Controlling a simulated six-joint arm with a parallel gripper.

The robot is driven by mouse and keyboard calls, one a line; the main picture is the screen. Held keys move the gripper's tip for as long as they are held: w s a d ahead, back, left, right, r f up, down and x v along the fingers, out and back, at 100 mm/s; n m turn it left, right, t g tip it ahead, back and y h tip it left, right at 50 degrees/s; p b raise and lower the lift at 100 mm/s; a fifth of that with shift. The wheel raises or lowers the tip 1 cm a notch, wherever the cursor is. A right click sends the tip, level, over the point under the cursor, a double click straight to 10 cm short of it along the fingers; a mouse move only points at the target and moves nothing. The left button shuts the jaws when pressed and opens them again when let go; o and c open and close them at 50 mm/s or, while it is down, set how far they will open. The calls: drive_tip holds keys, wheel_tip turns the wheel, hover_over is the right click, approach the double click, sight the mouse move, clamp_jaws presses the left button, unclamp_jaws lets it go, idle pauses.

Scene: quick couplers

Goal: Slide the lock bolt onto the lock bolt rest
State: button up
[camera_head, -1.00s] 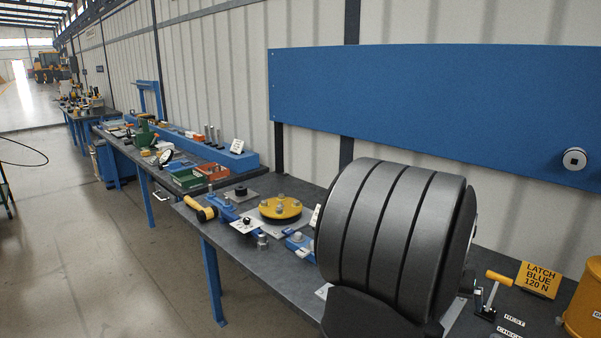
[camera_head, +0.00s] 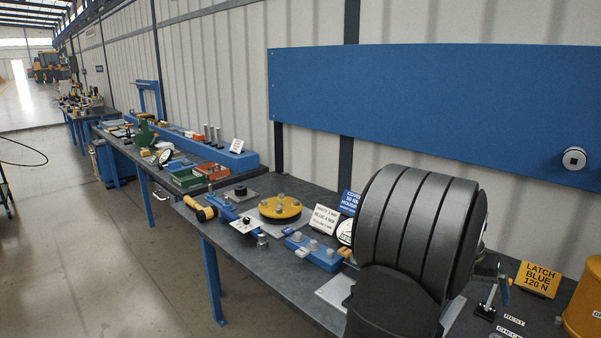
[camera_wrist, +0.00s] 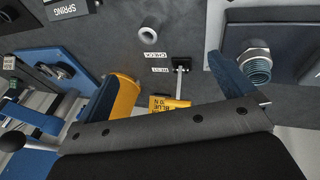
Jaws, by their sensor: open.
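A small black stand with an upright metal post (camera_head: 489,301) is on the bench at the lower right, by the REST label (camera_head: 514,320). The stand also shows in the wrist view (camera_wrist: 181,66). I cannot pick out the lock bolt with certainty; the yellow handle seen earlier above this post is hidden in the head view by my arm. My gripper (camera_wrist: 174,98) is open, with one blue finger on each side in the wrist view. The post lies between the fingers in that view; I cannot tell the depth gap.
A yellow LATCH BLUE sign (camera_head: 538,280) stands behind the post, and a yellow drum (camera_head: 585,300) is at its right. A threaded coupler (camera_wrist: 255,66) on a grey plate is near the right finger. A blue block (camera_head: 315,252) is left of my arm.

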drive_tip(key=c, duration=0.7)
drive_tip(key=w+a+f+n+t+y, duration=0.1)
drive_tip(key=w+a+f+t, duration=0.2)
drive_tip(key=a, duration=0.5)
drive_tip(key=w+a+n+t, duration=0.1)
drive_tip(key=w+a+t, duration=0.25)
drive_tip(key=a, duration=0.35)
drive_tip(key=w+a+f+t+y, duration=0.1)
drive_tip(key=w+a+f+t, duration=0.15)
drive_tip(key=w+a, duration=0.4)
drive_tip(key=s+a+m+h, duration=0.35)
drive_tip(key=s+h, duration=0.35)
drive_tip(key=s, duration=0.8)
drive_tip(key=shift+n+t, duration=0.35)
drive_tip(key=shift+t, duration=0.05)
drive_tip(key=x, duration=1.1)
drive_tip(key=shift+w+a, duration=0.15)
drive_tip(key=shift+w, duration=0.35)
drive_tip(key=shift+x, duration=2.65)
